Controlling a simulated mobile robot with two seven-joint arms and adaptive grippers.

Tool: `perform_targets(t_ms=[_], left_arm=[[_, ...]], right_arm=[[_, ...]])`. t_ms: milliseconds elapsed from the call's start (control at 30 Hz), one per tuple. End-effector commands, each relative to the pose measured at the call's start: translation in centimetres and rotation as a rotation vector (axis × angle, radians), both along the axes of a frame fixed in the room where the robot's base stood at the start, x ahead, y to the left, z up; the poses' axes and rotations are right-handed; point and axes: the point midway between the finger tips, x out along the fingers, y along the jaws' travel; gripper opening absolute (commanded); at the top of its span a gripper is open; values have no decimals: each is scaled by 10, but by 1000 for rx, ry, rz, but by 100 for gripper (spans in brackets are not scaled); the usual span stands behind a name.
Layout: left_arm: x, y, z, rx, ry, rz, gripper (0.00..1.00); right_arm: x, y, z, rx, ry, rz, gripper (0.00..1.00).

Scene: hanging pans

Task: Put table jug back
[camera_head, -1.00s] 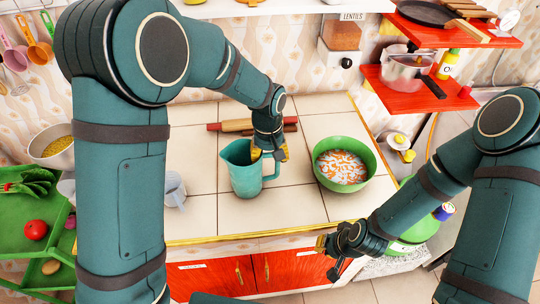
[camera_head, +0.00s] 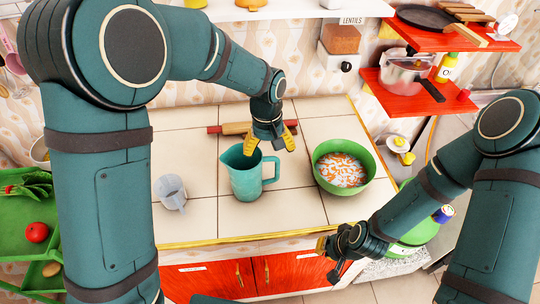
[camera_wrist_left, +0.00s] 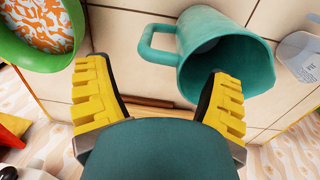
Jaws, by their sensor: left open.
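The teal table jug (camera_head: 246,173) stands upright on the tiled counter, its handle pointing right, in the head view. In the left wrist view the jug (camera_wrist_left: 228,62) is at the upper right, with its handle toward the left. My left gripper (camera_head: 270,144) is open and empty, raised just behind and above the jug's handle. Its yellow fingers (camera_wrist_left: 158,100) are spread wide in the left wrist view, and nothing is between them. My right gripper (camera_head: 328,252) hangs low in front of the counter edge; its jaw opening is too small to tell.
A green bowl (camera_head: 343,167) of orange-and-white contents stands right of the jug. A clear measuring cup (camera_head: 171,192) stands left of it. A rolling pin (camera_head: 236,128) lies behind. Red shelves (camera_head: 413,98) hold a pot at the right. The front counter tiles are clear.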

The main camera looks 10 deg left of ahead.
Motion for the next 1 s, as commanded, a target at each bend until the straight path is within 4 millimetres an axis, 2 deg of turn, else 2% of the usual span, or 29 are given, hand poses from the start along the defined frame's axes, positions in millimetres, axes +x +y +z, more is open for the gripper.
perform_targets(t_ms=[33,200,400,1000], left_arm=[[0,0,14,-2,-5,-1,81],[-1,1,46,-1,-3,-1,81],[-1,2,69,-1,-1,-1,81],[-1,3,74,0,0,-1,81]], right_arm=[[0,0,3,1,0,0,0],[0,0,7,2,0,0,0],[0,0,10,2,0,0,0],[0,0,10,2,0,0,0]])
